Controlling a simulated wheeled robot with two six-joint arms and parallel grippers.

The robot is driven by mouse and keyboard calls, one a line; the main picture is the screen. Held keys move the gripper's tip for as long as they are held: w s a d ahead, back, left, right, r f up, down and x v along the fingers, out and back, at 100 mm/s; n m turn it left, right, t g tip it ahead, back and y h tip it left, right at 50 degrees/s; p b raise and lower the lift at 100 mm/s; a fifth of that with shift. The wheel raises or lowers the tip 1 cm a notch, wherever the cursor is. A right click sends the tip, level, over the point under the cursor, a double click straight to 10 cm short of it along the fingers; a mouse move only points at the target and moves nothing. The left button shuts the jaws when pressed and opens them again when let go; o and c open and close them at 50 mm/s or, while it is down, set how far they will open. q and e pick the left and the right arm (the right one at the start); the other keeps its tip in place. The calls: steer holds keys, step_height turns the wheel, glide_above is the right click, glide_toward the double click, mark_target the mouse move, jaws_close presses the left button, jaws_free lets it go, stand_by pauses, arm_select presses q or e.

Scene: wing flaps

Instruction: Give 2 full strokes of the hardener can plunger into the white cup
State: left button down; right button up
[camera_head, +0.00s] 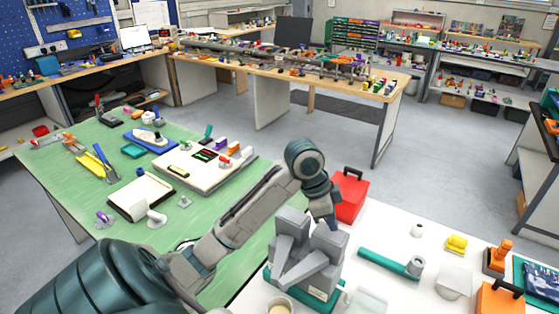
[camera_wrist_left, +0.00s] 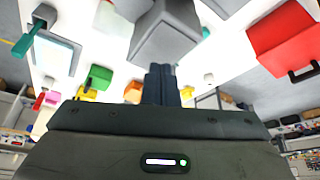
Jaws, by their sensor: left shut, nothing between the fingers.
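My left arm reaches in from the left in the head view, with its dark wrist left of the red box. In the left wrist view my left gripper (camera_wrist_left: 161,70) is shut and empty, its dark fingers pressed together. A grey angular fixture (camera_head: 302,252) on a teal base stands below the wrist in the head view; the fingertips are not clear there. A pale round cup (camera_head: 280,306), possibly the white cup, is cut by the bottom edge. An orange piece with an upright knob (camera_head: 497,256) stands at the right; I cannot tell whether it is the hardener can. My right gripper is not in view.
A red box (camera_head: 350,195) stands beside the wrist. The white table also holds a teal tool (camera_head: 391,262), a yellow block (camera_head: 456,244) and an orange handled box (camera_head: 500,298). The green table (camera_head: 80,190) at left is cluttered. Grey floor lies beyond.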

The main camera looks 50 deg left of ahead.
mark_target(330, 233)
arm_select(q)
steer(key=shift+f, duration=0.15)
steer(key=shift+f+b, duration=0.7)
steer(key=shift+f, duration=1.2)
steer(key=shift+r, duration=0.1)
steer(key=shift+r+p, duration=0.8)
steer(key=shift+r, duration=1.15)
steer(key=shift+s+f, duration=0.1)
steer(key=shift+s, duration=0.05)
